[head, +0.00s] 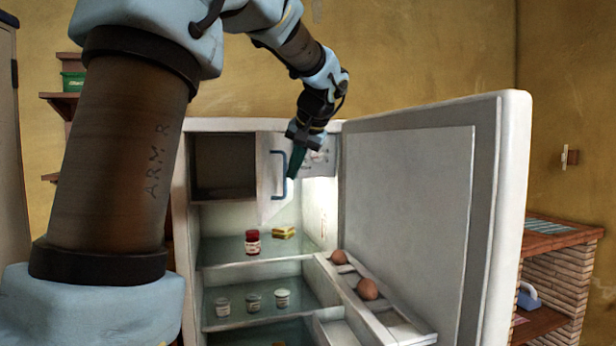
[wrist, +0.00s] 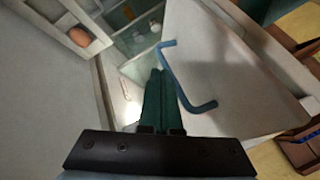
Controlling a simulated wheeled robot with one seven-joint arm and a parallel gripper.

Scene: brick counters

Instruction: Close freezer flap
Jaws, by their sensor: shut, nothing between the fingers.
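The freezer flap (head: 267,195) is a white panel with a blue bar handle (head: 278,175). It stands open, swung out beside the dark freezer compartment (head: 222,165) at the top of the fridge. In the wrist view the flap (wrist: 215,65) fills the upper right, with its blue handle (wrist: 178,82) near the middle. My gripper (head: 293,172) has green fingers pointing down, just right of the handle in the head view. In the wrist view my shut, empty fingers (wrist: 160,75) lie left of the handle. I cannot tell whether they touch the handle or flap.
The large fridge door (head: 410,215) stands wide open to the right, with eggs (head: 368,289) in its rack. A red-lidded jar (head: 252,243) and a yellow item (head: 284,232) are on the shelf below. Small jars (head: 253,302) stand lower.

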